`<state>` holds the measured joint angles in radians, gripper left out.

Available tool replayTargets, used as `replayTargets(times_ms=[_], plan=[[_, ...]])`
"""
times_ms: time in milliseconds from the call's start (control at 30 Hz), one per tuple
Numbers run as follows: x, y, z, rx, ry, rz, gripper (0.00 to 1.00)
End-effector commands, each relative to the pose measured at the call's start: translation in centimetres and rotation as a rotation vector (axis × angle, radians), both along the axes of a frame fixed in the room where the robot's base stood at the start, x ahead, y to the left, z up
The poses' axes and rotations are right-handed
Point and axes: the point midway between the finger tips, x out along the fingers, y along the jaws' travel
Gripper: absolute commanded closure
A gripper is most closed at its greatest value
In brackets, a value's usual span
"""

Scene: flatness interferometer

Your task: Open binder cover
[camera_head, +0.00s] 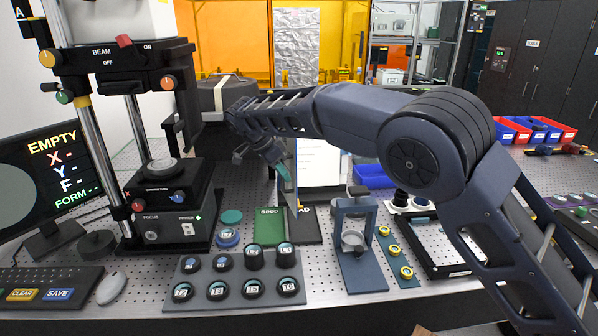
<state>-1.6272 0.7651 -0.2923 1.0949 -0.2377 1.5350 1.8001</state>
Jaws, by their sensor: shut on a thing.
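The binder appears to be the upright piece with a white printed page (318,163), behind the sorting mats. A thin grey panel (292,192), seen almost edge-on, stands at the page's left side and looks like its cover, swung away from the page. My gripper (284,174), with teal fingertips, points down at this panel and is shut on it. The exact contact is small and partly hidden by the fingers. The arm reaches in from the right, above the page.
Green GOOD mat (269,226) and a dark mat (308,228) lie just in front. The interferometer (165,195) stands left, a blue stand (358,245) right. A tray of labelled round pieces (222,303) lies at the front. Blue bin (373,177) is behind.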

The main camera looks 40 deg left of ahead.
Motion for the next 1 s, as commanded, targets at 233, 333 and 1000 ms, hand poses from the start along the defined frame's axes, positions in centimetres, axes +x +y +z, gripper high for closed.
replayTargets(times_ms=[233, 333, 1000], plan=[[-2.3, 2.7, -0.1, -0.004, -0.003, -0.045, 1.00], [-2.8, 3.5, -0.2, -0.004, -0.003, -0.044, 1.00], [-3.7, 5.1, -0.1, -0.003, -0.004, -0.043, 1.00]])
